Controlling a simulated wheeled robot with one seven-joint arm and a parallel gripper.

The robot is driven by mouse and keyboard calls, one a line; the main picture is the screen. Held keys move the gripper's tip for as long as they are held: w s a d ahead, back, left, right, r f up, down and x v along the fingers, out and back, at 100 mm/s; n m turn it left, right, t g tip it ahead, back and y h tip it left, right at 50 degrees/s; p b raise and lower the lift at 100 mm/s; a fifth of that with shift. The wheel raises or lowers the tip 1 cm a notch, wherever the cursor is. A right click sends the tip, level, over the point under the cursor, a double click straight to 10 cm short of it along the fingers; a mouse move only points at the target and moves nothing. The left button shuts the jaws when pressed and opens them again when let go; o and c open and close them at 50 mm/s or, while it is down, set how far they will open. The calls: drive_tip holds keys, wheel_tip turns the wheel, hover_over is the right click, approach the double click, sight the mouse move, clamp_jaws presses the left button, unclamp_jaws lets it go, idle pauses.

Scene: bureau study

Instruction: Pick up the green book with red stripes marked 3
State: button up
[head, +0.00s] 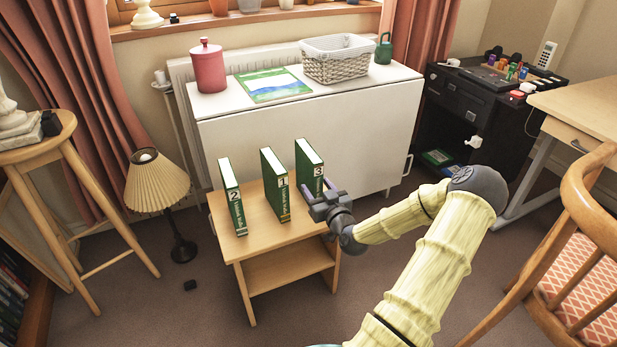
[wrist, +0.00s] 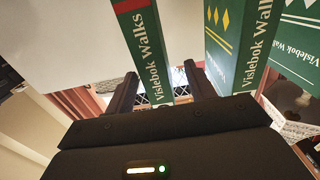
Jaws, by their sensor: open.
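The green book marked 3 (head: 309,160) stands upright at the right end of a small wooden table (head: 262,236). Its spine has white lettering, and its red band shows in the wrist view, where the book (wrist: 147,50) stands between my two fingers. My gripper (head: 322,200) is open at the lower part of this book, in front of the spine. I cannot tell whether the fingers touch it. The gripper hides the book's bottom in the head view.
Green book 1 (head: 275,186) with yellow marks stands just left of book 3, and it shows close by in the wrist view (wrist: 236,40). Green book 2 (head: 233,197) stands farther left. A white cabinet (head: 350,135) is behind the table. A chair (head: 575,260) is at right.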

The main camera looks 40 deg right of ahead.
sight(309, 175)
drive_tip(key=b+x, duration=0.1)
drive_tip(key=x, duration=0.1)
drive_tip(key=b+x, duration=0.1)
drive_tip(key=x, duration=0.1)
drive_tip(key=shift+w+d+b, duration=0.25)
drive_tip(key=shift+d+b, duration=0.05)
drive_tip(key=shift+w, duration=0.25)
drive_tip(key=shift+r, duration=0.1)
clamp_jaws()
